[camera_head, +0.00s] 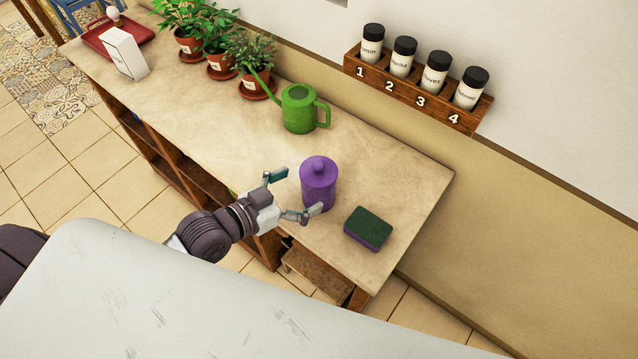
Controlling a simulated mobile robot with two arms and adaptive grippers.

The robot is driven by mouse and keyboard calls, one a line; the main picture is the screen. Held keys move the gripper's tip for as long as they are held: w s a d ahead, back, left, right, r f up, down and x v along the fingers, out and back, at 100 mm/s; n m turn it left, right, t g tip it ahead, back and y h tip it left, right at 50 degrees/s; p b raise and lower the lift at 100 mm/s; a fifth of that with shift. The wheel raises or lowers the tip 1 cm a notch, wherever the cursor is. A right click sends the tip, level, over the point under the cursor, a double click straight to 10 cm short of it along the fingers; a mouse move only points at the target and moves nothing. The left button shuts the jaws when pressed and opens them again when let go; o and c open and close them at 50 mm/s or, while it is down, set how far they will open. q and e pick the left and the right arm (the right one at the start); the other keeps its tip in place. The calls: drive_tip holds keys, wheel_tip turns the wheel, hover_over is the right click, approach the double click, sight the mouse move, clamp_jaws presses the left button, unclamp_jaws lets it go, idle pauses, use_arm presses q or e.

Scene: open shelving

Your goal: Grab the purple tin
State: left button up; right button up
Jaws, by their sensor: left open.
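The purple tin (319,184), with a knobbed lid, stands upright on the light top of the shelving unit (235,140). My left gripper (298,191) reaches in from the lower left, just left of the tin. Its two fingers are spread open and point toward the tin, one finger behind on the far side and one near the tin's base. The near fingertip overlaps the tin's lower edge in the picture; I cannot tell whether it touches. My right gripper is not in view.
A green sponge (368,229) lies right of the tin. A green watering can (299,109) stands behind it. Several potted plants (219,50), a white box (123,53) and a red tray (97,38) are farther left. A spice rack (415,90) hangs on the wall.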

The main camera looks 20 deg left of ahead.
sight(318, 179)
use_arm(q)
drive_tip(key=p+x, duration=0.1)
drive_tip(key=x, duration=0.4)
drive_tip(key=shift+r+p, duration=0.1)
drive_tip(key=shift+p, duration=0.25)
drive_tip(key=shift+w+d, duration=0.1)
drive_tip(key=shift+w, duration=0.1)
drive_tip(key=c, duration=1.2)
